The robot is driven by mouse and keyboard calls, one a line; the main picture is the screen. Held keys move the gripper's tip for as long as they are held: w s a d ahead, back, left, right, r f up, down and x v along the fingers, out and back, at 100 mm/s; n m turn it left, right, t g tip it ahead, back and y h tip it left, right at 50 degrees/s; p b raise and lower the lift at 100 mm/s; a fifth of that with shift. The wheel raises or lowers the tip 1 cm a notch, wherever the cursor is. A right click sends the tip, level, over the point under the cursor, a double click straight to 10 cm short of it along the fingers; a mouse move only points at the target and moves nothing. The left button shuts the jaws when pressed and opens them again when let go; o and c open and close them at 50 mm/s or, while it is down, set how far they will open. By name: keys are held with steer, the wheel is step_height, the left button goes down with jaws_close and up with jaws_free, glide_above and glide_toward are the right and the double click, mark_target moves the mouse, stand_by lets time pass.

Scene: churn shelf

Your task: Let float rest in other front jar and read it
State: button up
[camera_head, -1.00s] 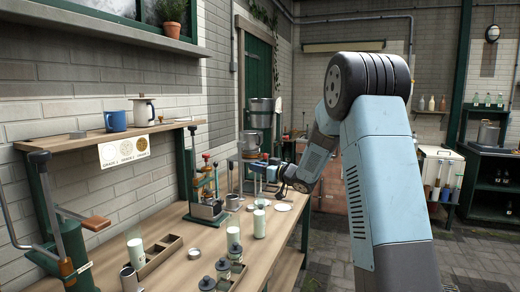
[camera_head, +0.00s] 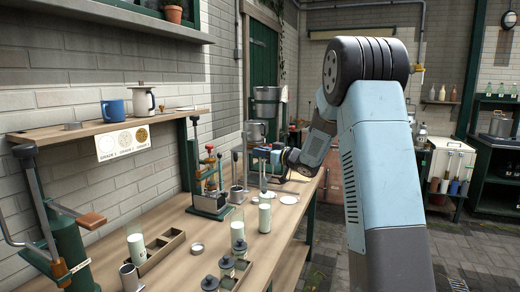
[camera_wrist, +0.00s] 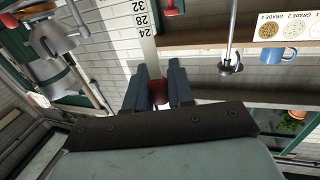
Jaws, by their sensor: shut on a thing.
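My gripper (camera_head: 266,160) hangs over the far part of the bench in the head view, and its jaws are partly hidden and small there. In the wrist view my gripper (camera_wrist: 159,88) is shut around a small dark red piece. A pale strip numbered 24, 28 and 32, seemingly the float's scale (camera_wrist: 140,22), runs away beyond the jaws. In the head view a thin upright float stem (camera_head: 262,178) shows just above a jar of milk (camera_head: 264,218); I cannot tell whether it dips in. Another jar of milk (camera_head: 237,234) stands left of it.
A third milk jar (camera_head: 135,248) stands beside a wooden compartment tray (camera_head: 165,245) at left. Small dark-lidded bottles (camera_head: 226,266) stand at the bench's front. A green press stand (camera_head: 210,200) is behind the jars. White saucers (camera_head: 289,199) lie at right.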

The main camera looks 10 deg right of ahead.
mark_target(262, 184)
steer(key=shift+f, duration=6.8)
steer(key=o, duration=0.9)
steer(key=shift+c, duration=0.2)
steer(key=shift+d, duration=0.1)
